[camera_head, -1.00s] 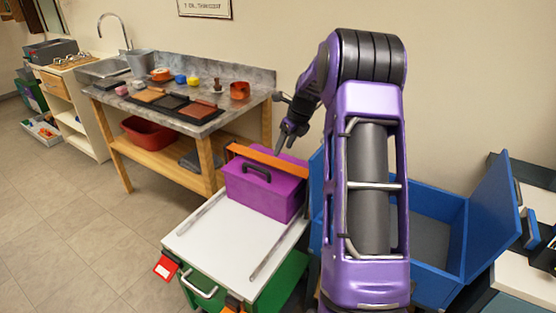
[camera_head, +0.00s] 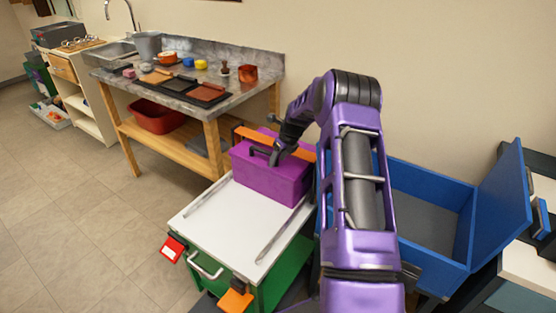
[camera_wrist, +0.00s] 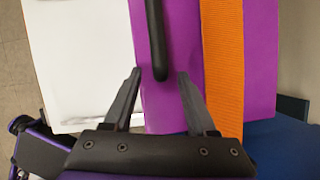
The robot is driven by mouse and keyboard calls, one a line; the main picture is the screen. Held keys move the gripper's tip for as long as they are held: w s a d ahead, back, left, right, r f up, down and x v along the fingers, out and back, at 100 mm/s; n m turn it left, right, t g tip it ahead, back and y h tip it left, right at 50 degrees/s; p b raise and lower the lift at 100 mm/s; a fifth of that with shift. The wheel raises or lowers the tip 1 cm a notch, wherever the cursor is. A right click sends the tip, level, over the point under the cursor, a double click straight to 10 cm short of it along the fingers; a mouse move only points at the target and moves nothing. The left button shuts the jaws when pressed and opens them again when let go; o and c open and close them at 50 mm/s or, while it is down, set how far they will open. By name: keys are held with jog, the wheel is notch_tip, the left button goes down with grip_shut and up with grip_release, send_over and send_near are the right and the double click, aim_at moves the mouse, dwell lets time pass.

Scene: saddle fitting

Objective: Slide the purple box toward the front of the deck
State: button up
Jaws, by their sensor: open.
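The purple box (camera_head: 268,180) sits at the back end of the white deck (camera_head: 232,225) of a green cart. An orange strap (camera_head: 254,137) runs across its rear part. The strap also shows in the wrist view (camera_wrist: 221,60), lying across the purple box (camera_wrist: 177,100). A black handle (camera_wrist: 155,35) stands on the lid. My gripper (camera_head: 276,160) is at the box top by the handle. In the wrist view my gripper (camera_wrist: 160,73) is open, with its fingers on either side of the handle's near end. Whether the fingers touch the box cannot be told.
Two metal rails (camera_head: 283,228) run along the deck's sides, with bare deck in front of the box. A red tag (camera_head: 173,248) and an orange piece (camera_head: 235,299) hang at the front edge. An open blue bin (camera_head: 425,228) stands right of the cart. A workbench (camera_head: 200,95) stands behind left.

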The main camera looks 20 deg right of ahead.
jog(key=shift+f, duration=0.1)
grip_shut()
dwell(0.3)
dwell(1.2)
